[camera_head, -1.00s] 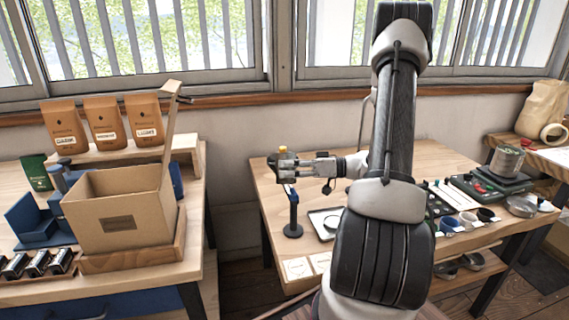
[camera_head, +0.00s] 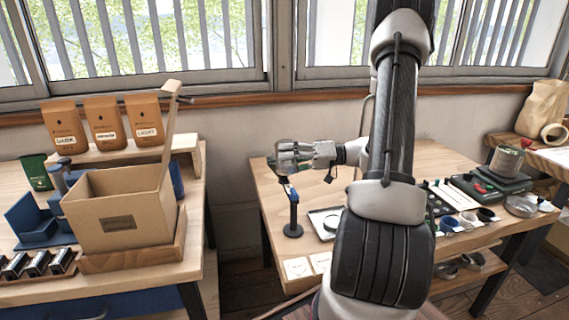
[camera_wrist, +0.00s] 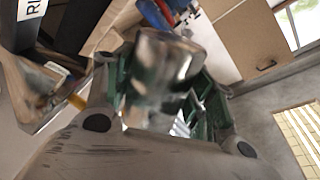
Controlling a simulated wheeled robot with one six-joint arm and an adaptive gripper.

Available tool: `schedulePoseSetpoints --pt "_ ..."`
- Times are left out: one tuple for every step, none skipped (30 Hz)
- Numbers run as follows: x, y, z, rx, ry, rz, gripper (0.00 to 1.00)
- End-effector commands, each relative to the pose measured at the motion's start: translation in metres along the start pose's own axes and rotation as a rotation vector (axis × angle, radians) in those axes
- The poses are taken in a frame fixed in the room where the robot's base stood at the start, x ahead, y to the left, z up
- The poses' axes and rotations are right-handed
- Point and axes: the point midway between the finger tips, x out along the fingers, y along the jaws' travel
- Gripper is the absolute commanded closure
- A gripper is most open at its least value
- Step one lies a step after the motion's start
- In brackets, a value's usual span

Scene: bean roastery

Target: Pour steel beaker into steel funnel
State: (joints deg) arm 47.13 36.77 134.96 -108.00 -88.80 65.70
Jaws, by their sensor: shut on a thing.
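My gripper (camera_head: 288,155) is shut on the steel beaker (camera_wrist: 165,68), a shiny metal cup held between the green-lined fingers in the wrist view. In the head view the beaker (camera_head: 279,166) is small and partly covered by the fingers. It looks tilted, above a dark blue stand (camera_head: 293,215) at the left of the right-hand table. The steel funnel is not clearly made out; the beaker and gripper cover the area over the stand. I cannot tell whether anything is flowing from the beaker.
A tray (camera_head: 322,222) lies right of the stand, with two pale cards (camera_head: 298,268) in front. A scale with a cup (camera_head: 506,160) stands at the back right. An open cardboard box (camera_head: 118,210) sits on the left table; a gap separates the tables.

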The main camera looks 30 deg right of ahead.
Motion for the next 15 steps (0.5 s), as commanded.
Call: schedulePoseSetpoints --pt "-0.0001 -0.0014 -0.0011 0.02 -0.002 0.0 0.75" --pt "-0.0001 -0.002 -0.0016 0.035 -0.003 0.0 0.75" --pt "-0.0002 -0.0029 -0.0023 0.055 -0.004 0.0 0.75" --pt "-0.0002 -0.0035 -0.0028 0.07 -0.005 0.0 0.75" --pt "-0.0003 -0.0042 -0.0033 0.085 -0.006 0.0 0.75" --pt "-0.0004 -0.0051 -0.004 0.105 -0.008 0.0 0.75" --pt "-0.0004 -0.0057 -0.0046 0.119 -0.009 0.0 0.75" --pt "-0.0004 -0.0063 -0.0053 0.135 -0.01 0.0 0.75" --pt "-0.0005 -0.0071 -0.0061 0.155 -0.012 0.0 0.75" --pt "-0.0005 -0.0077 -0.0068 0.169 -0.013 0.0 0.75" --pt "-0.0006 -0.0083 -0.0074 0.184 -0.014 0.0 0.75" --pt "-0.0006 -0.0088 -0.0079 0.197 -0.015 0.0 0.75" --pt "-0.0007 -0.009 -0.0081 0.203 -0.015 0.0 0.75" --pt "-0.0007 -0.0091 -0.0082 0.206 -0.016 0.0 0.75" --pt "-0.0007 -0.0093 -0.0084 0.211 -0.016 0.0 0.75"
